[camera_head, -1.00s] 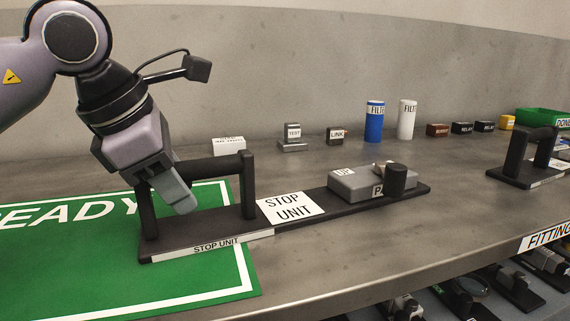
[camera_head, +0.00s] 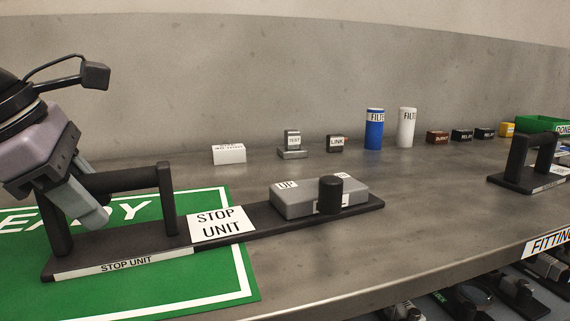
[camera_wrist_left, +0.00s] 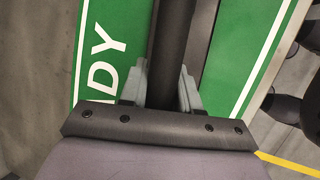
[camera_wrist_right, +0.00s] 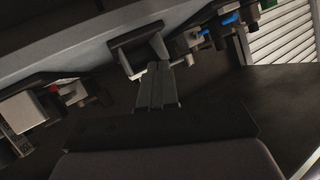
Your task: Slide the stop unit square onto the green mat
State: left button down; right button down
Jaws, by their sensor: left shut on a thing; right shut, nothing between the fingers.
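The stop unit (camera_head: 230,238) is a long dark base with a handle bar at its left end, a white STOP UNIT label and a grey block (camera_head: 300,203) with a black knob at its right end. Its left part lies over the green READY mat (camera_head: 170,290); its right part lies on bare bench, past the mat's white border. My left gripper (camera_head: 85,215) is shut on the handle bar (camera_head: 125,179). In the left wrist view the fingers (camera_wrist_left: 160,85) straddle the dark bar. My right gripper (camera_wrist_right: 158,75) shows only in the right wrist view, shut and empty.
Behind on the bench stand a white box (camera_head: 229,154), a TEST block (camera_head: 292,143), a LINK block (camera_head: 336,143), blue (camera_head: 374,130) and white (camera_head: 407,128) cylinders. Another handled unit (camera_head: 530,163) stands at the right. A FITTING label (camera_head: 548,242) marks the front edge.

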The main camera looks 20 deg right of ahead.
aim_at(46, 204)
pick_arm(q)
jog(key=shift+a+f, duration=0.15)
jog(key=shift+a, duration=1.05)
jog(key=shift+a+f, duration=0.1)
jog(key=shift+a, duration=1.05)
jog(key=c, duration=0.7)
grip_release()
jog(key=shift+c, duration=0.2)
jog(key=shift+r, duration=0.1)
